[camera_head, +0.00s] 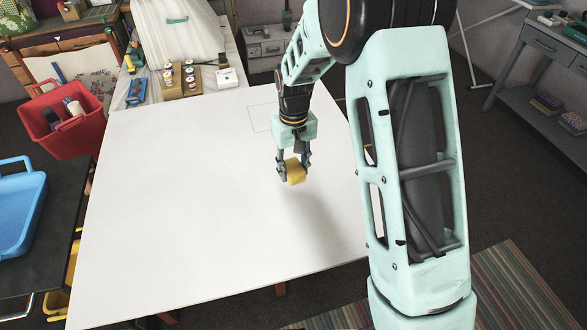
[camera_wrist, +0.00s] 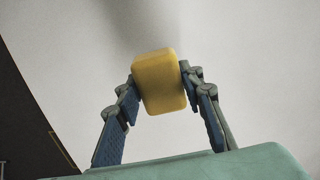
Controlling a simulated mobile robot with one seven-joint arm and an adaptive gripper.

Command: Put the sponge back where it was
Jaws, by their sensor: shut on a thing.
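The sponge (camera_head: 295,172) is a small yellow block, held between the two fingers of my gripper (camera_head: 292,168). It appears to be above the white table (camera_head: 180,215), with a soft shadow on the surface below and to the right. In the wrist view the sponge (camera_wrist: 160,82) sits between the fingertips of my gripper (camera_wrist: 160,88), slightly tilted, with a plain pale surface behind it. A faint thin-lined rectangle (camera_head: 262,118) is marked on the table behind the gripper, partly hidden by my arm.
A red basket (camera_head: 65,145) with bottles stands left of the table. A blue tray (camera_head: 18,215) lies on a dark surface at far left. Wooden blocks with small jars (camera_head: 181,80) stand beyond the table's back edge. The white tabletop is otherwise clear.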

